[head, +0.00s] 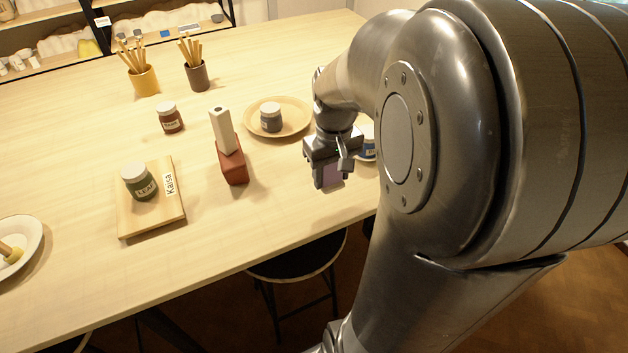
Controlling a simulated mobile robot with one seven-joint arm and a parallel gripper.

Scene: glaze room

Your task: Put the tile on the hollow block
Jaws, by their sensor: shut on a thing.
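My gripper (331,176) is shut on a mauve tile (334,173), holding it over the right part of the table near its front edge. The fingers partly cover the tile. Left of the gripper, a pale upright block (222,132) with a small dark mark at its top stands at a reddish-brown block (233,168). I cannot tell for certain which of the two is the hollow block, or whether the pale one stands on or behind the red one. The tile is apart from both.
A wooden board (150,214) labelled Kaisa bears a green-labelled jar (139,183). A round tray (294,113) holds another jar (270,117). A red-brown jar (170,118), brush cups (145,81) (196,76) and a plate (34,228) stand around. A blue-labelled jar (368,150) is close behind my gripper.

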